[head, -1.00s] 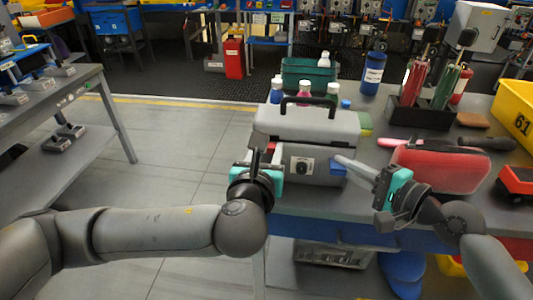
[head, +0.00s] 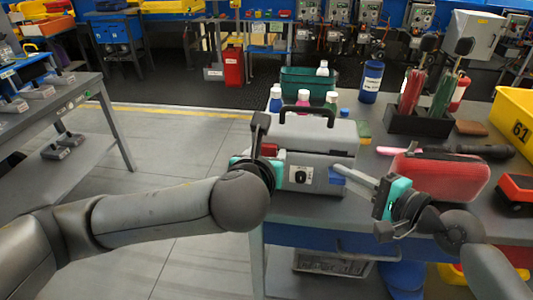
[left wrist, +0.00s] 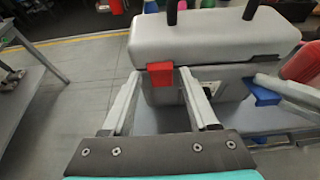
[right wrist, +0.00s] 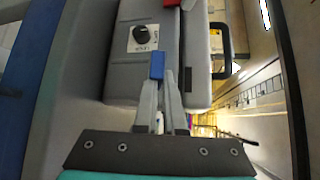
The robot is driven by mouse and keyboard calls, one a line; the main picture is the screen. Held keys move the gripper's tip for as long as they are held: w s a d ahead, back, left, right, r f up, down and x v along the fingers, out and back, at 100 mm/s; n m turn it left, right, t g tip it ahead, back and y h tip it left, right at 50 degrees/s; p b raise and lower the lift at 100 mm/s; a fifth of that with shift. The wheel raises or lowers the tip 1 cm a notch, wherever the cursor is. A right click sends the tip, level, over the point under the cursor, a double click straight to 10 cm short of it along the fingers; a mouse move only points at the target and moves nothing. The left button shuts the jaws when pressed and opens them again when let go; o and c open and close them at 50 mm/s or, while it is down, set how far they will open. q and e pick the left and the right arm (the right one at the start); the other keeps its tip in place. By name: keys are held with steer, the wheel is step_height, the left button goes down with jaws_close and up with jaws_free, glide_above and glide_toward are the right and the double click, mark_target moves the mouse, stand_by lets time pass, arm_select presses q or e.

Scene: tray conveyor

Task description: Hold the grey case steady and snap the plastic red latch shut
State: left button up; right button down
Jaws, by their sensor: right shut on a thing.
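The grey case (head: 318,136) stands closed on the table, its black handle (head: 306,112) up. The red latch (left wrist: 161,75) is at the left of its front edge; it also shows in the head view (head: 270,150). I cannot tell whether it lies flush. My left gripper (left wrist: 160,74) is open, its fingers spread either side of the red latch in its wrist view, with no clear contact. My right gripper (right wrist: 158,74) is shut on the blue latch (right wrist: 157,64) at the right of the front. The blue latch also shows in the left wrist view (left wrist: 261,92).
A red pouch (head: 445,178) lies right of the case, close to my right gripper. Bottles and a green bin (head: 308,82) stand behind it. A black tool holder (head: 420,122) and a yellow bin (head: 510,120) are further right.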

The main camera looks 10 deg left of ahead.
arm_select(q)
steer(key=shift+o, duration=0.6)
arm_select(e)
steer(key=shift+r, duration=0.15)
arm_select(q)
steer(key=v, duration=0.7)
steer(key=shift+s, duration=0.25)
steer(key=shift+r, duration=0.15)
arm_select(e)
steer(key=c, duration=0.9)
jaws_free()
